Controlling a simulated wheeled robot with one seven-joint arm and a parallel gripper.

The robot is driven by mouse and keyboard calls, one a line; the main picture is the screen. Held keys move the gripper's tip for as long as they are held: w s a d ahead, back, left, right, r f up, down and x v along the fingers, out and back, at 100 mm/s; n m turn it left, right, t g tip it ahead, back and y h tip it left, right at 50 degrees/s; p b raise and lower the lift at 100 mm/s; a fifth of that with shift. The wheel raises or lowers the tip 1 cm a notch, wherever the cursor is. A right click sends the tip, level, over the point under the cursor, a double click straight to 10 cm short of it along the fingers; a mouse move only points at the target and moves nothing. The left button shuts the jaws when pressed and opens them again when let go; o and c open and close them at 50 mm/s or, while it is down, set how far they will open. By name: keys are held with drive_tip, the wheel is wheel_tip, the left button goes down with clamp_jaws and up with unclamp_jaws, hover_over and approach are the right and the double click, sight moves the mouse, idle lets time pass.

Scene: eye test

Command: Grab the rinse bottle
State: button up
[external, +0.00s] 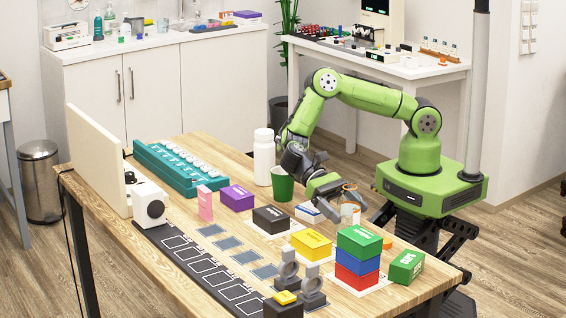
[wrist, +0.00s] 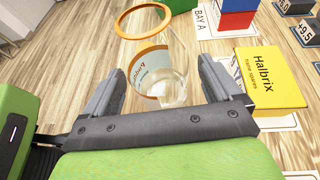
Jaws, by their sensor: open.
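A white capped bottle (external: 264,160) stands upright on the wooden table, left of my arm, behind a green cup (external: 282,184). No label reading "rinse" is legible, so I cannot tell whether it is the rinse bottle. My gripper (external: 347,203) is low over the table's right side, well to the right of that bottle. In the wrist view its fingers (wrist: 162,70) are apart. I see no grip on either. The white bottle is not in the wrist view.
A yellow Halbrix box (wrist: 268,78) is right of the fingers. Stacked green, blue and red boxes (external: 357,264) stand near the table's front. Several small bottles stand on the counter (external: 150,42) at the back.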

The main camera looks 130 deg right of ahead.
sight(354, 183)
drive_tip(key=shift+s+a+f+b, duration=0.1)
drive_tip(key=shift+a+f+b, duration=0.4)
drive_tip(key=shift+a+f, duration=0.25)
drive_tip(key=shift+a+r, duration=0.1)
drive_tip(key=shift+a, duration=0.4)
drive_tip(key=shift+r, duration=0.1)
drive_tip(key=c, duration=1.1)
drive_tip(key=shift+c, duration=0.2)
drive_tip(key=shift+r+p, duration=2)
drive_tip(key=shift+r, duration=3)
